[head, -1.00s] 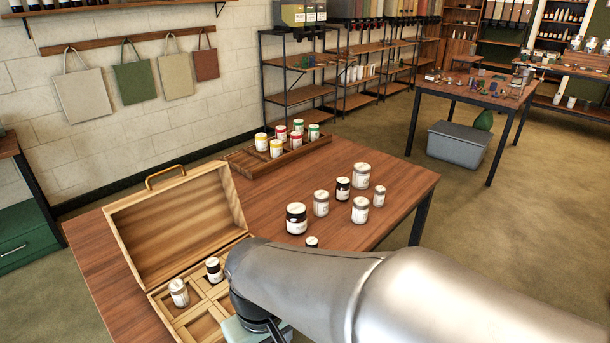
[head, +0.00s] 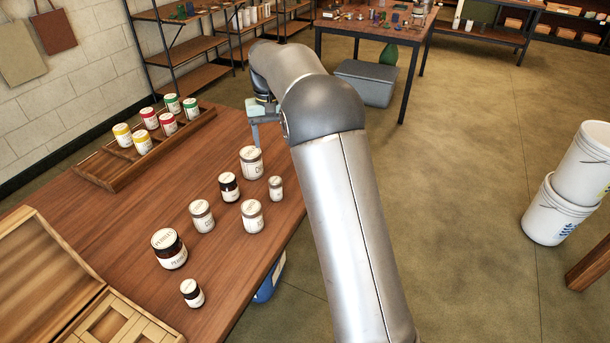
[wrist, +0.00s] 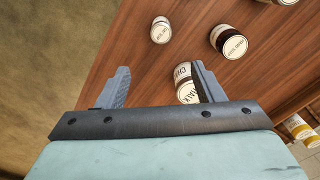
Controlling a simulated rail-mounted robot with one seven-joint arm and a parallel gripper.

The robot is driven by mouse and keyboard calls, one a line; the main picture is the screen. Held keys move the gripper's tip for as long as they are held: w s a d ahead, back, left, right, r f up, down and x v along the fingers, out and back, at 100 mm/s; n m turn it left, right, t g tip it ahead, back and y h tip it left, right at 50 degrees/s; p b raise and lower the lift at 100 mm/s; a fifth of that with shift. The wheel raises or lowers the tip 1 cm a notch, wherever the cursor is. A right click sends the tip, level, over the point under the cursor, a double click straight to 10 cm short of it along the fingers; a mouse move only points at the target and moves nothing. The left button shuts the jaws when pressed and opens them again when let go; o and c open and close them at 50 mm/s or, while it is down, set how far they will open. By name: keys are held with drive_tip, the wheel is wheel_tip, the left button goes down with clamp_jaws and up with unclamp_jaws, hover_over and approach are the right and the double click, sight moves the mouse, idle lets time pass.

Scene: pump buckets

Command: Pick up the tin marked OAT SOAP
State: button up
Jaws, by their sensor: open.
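My gripper (head: 258,122) is open and empty, above the table's far right side; in the wrist view its fingers (wrist: 160,72) stand apart. A small white tin (head: 276,188) stands near the table's right edge, and shows above the fingers in the wrist view (wrist: 161,30). I cannot surely read OAT SOAP on any tin.
Other tins are a dark one (head: 229,188), two white ones (head: 202,217) (head: 252,217), a large dark one (head: 169,249) and a small dark one (head: 192,293). An open wooden box (head: 35,270) is at lower left.

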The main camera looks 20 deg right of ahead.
sight(275, 180)
drive_tip(key=f, duration=1.1)
drive_tip(key=shift+s+a+p, duration=0.2)
drive_tip(key=shift+p, duration=0.15)
drive_tip(key=shift+s+f+p, duration=0.15)
drive_tip(key=shift+f+p, duration=0.4)
drive_tip(key=shift+f, duration=2.45)
drive_tip(key=shift+c, duration=0.2)
drive_tip(key=c, duration=1)
